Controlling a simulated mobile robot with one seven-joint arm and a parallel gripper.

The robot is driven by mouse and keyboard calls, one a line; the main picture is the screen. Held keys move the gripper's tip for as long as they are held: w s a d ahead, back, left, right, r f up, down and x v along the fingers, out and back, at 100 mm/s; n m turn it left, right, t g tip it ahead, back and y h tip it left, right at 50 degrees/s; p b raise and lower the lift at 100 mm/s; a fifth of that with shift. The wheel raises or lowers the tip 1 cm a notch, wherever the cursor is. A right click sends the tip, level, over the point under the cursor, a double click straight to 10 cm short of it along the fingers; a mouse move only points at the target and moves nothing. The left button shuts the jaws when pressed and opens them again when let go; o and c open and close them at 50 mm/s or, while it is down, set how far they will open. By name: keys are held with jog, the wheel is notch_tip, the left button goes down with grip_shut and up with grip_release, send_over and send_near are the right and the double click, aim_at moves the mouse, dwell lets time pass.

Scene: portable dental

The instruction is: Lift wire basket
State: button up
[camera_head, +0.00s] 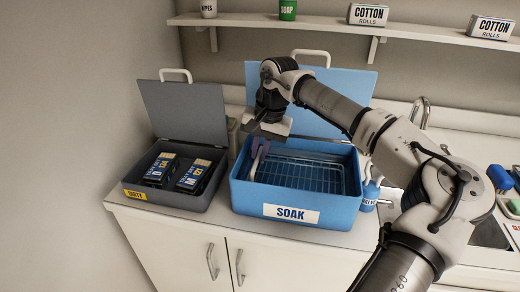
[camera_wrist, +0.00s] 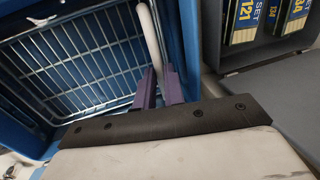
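The wire basket (camera_head: 305,174) sits inside the blue soak bin (camera_head: 240,198), its wire grid below the rim. It also shows in the wrist view (camera_wrist: 75,60). Its pale handle (camera_head: 254,168) stands at the basket's left side and shows in the wrist view (camera_wrist: 150,35). My gripper (camera_head: 259,149) reaches down at the bin's left end. In the wrist view its purple fingers (camera_wrist: 160,85) lie close on both sides of the handle and appear shut on it. The contact itself is partly hidden.
The grey bin (camera_head: 210,204) labelled dirty, holding two dark cassettes (camera_head: 176,172), stands close left of the soak bin. The blue lid (camera_head: 340,90) stands open behind. A shelf (camera_head: 300,22) with boxes runs above. A faucet (camera_head: 421,108) is at the right.

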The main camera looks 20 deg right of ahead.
jog(key=shift+r, duration=0.1)
grip_shut()
notch_tip(320, 180, up, 8)
jog(key=p, duration=0.4)
jog(key=shift+w, duration=0.1)
jog(key=o, duration=0.6)
grip_release()
jog(key=shift+o, duration=0.2)
notch_tip(320, 180, up, 14)
jog(key=s+d+b, duration=0.1)
jog(key=d+b, duration=0.1)
jog(key=shift+s+f, duration=0.25)
jog(key=shift+s, duration=0.1)
jog(key=shift+d, duration=0.1)
